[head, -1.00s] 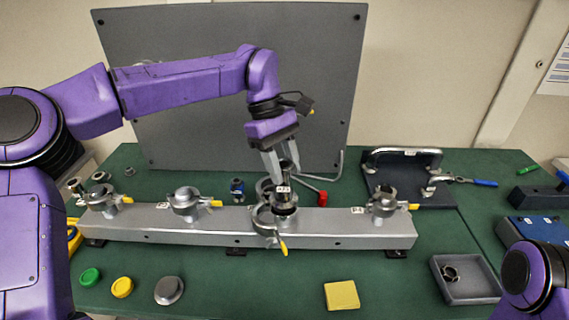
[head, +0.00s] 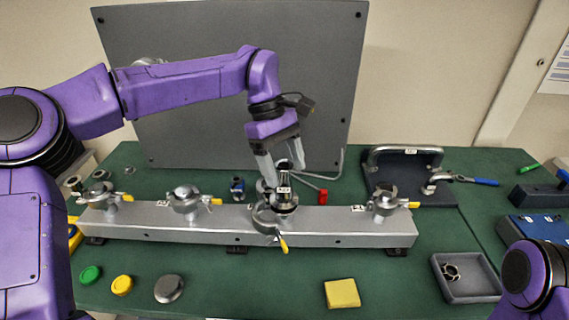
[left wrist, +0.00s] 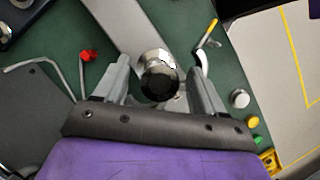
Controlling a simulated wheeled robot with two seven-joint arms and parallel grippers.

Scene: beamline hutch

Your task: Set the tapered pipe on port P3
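The tapered pipe (head: 285,183), dark metal with a small white label, stands upright on the third port from the left on the grey rail (head: 340,228). An open clamp (head: 268,222) with a yellow handle hangs around the front of that port. My left gripper (head: 282,168) is above it, with its fingers spread on either side of the pipe's top. In the left wrist view the pipe's round end (left wrist: 158,82) sits between the parted fingers, with gaps on both sides. The port's own label is too small to read. My right gripper is out of view.
Other clamped ports stand on the rail at left (head: 187,201) and right (head: 385,201). A grey tray (head: 467,288) and a yellow pad (head: 342,293) are in front.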

